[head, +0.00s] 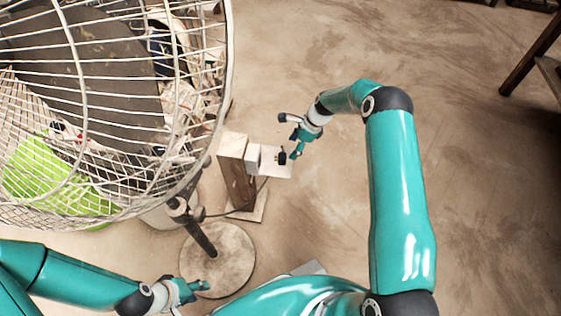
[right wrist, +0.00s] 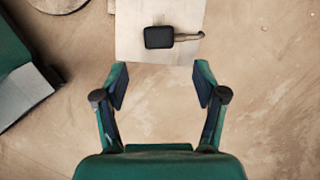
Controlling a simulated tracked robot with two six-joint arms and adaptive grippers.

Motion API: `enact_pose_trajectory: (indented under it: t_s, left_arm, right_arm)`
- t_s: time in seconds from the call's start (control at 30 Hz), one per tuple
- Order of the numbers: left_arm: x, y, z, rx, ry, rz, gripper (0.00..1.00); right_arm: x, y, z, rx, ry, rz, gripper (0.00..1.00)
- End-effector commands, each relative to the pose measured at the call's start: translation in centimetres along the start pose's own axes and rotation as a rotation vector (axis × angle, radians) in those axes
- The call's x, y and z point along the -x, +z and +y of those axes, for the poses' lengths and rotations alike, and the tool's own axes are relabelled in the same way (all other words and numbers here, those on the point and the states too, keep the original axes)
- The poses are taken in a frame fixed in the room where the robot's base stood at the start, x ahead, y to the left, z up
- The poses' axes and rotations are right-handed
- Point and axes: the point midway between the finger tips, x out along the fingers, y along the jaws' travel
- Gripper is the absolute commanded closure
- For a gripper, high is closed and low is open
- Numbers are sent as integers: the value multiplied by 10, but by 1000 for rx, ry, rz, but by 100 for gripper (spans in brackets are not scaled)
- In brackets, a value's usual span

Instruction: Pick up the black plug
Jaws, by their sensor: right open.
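The black plug (right wrist: 159,37) lies ahead of my right gripper (right wrist: 160,82) in the right wrist view, in front of a pale panel (right wrist: 135,20). A short bent piece sticks out from its right side. The gripper's fingers are spread wide and empty, apart from the plug, which is roughly centred beyond the fingertips. In the head view the plug (head: 282,158) shows small and dark beside a pale box on a wooden post. My right gripper (head: 288,137) is close to it. My left gripper (head: 194,287) is low, near a round stand base; its fingers are too small to judge.
A large wire fan cage (head: 110,110) fills the upper left of the head view. The fan's round base (head: 225,260) stands below it. The wooden post (head: 235,175) has a cable beside it.

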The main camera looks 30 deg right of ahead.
Motion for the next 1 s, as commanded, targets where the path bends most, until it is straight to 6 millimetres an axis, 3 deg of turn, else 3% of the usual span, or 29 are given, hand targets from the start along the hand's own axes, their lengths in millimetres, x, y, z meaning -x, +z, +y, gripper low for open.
enact_pose_trajectory:
  t_s: [0.1,0.37,0.63,0.93,1.0]
  left_arm:
    - [-6,0,-2,0,0,0,60]
    - [-12,0,-4,0,0,0,60]
    - [-29,0,-10,0,0,0,60]
    - [-29,0,-10,0,0,0,60]
    - [-29,0,-10,0,0,0,60]
  right_arm:
    - [-16,0,0,0,-1,0,29]
    - [-31,0,0,1,-2,0,29]
    - [-68,-1,0,0,-1,0,29]
    - [-72,0,0,-1,-3,0,29]
    - [-72,0,0,-1,-2,0,39]
